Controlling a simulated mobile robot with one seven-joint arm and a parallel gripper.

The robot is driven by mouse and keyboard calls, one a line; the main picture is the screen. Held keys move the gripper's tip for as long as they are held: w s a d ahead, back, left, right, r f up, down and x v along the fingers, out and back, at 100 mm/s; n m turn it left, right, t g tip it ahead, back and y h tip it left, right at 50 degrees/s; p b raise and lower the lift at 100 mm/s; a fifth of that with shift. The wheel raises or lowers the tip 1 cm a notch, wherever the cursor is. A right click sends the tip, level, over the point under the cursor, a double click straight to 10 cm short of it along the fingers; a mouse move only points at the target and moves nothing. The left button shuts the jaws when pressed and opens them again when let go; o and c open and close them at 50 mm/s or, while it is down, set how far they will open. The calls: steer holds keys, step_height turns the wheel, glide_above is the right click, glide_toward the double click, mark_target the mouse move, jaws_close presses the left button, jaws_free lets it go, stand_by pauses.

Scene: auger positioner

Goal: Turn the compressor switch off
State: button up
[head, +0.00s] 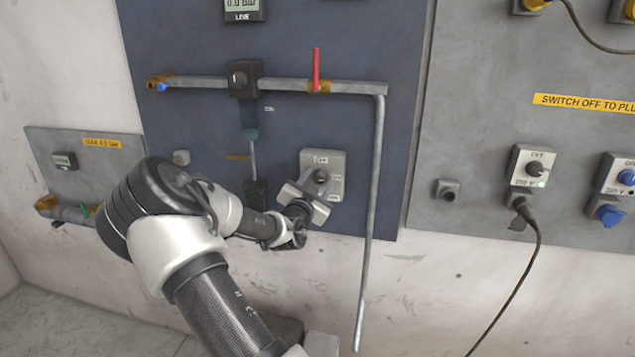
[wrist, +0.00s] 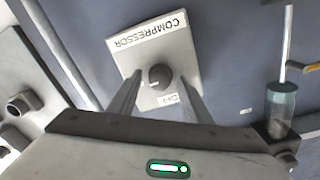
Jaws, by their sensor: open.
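The compressor switch is a light grey box (head: 334,160) on the blue-grey wall panel. In the wrist view its box (wrist: 176,48) carries a white label reading COMPRESSOR, seen upside down. Its round dark knob (wrist: 159,76) sits mid-face; a smaller label beside it is hard to read. My gripper (head: 307,194) is open in front of the box. In the wrist view the two fingers of my gripper (wrist: 160,84) point at the box, one on each side of the knob, with visible gaps. I cannot tell how far the fingertips are from the box face.
A grey pipe (head: 378,150) runs down right of the switch. A red-handled valve (head: 316,72) sits above it, and a dark cylinder fitting (head: 256,192) hangs to the left. A right panel holds a 230 V switch (head: 533,168) with a black cable (head: 537,245).

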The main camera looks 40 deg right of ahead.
steer(key=shift+c, duration=0.3)
steer(key=c, duration=1)
steer(key=shift+f+n, duration=0.1)
steer(key=shift+n, duration=0.2)
steer(key=n+b, duration=0.3)
steer(key=shift+n, duration=0.3)
steer(key=n+b, duration=0.1)
steer(key=n, duration=0.3)
steer(key=shift+n+t+b, duration=0.3)
steer(key=shift+b, duration=0.1)
steer(key=n+b, duration=0.1)
steer(key=n, duration=0.4)
steer(key=shift+a, duration=0.1)
steer(key=shift+n+b, duration=0.45)
steer(key=shift+n, duration=1.75)
